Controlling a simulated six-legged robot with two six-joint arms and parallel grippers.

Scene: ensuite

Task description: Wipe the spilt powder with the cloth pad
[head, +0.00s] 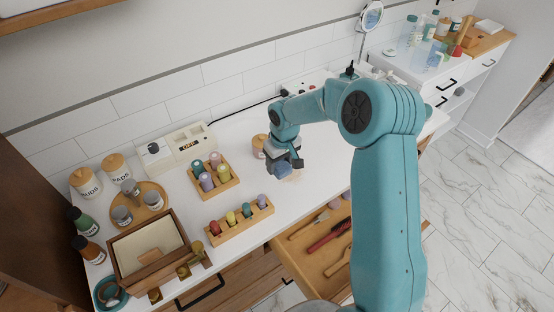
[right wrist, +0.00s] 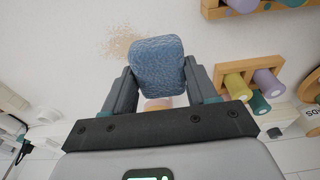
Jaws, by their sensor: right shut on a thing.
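The blue cloth pad (right wrist: 158,66) is held between the two fingers of my right gripper (right wrist: 160,88), which is shut on it. In the head view the pad (head: 284,170) is low over the white counter (head: 240,138), below my right gripper (head: 288,163). The spilt powder (right wrist: 120,42) is a tan speckled patch on the counter, beside the pad's upper left in the right wrist view. A little of the powder (head: 294,177) shows by the pad in the head view. I cannot tell whether the pad touches the counter. My left gripper is not in view.
Two wooden racks with coloured pegs (head: 216,178) (head: 240,222) stand left of my gripper. A wooden-lidded jar (head: 259,146) stands close behind it. An open drawer (head: 300,258) with brushes juts out below the counter front. A wooden box (head: 150,252) sits at the left.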

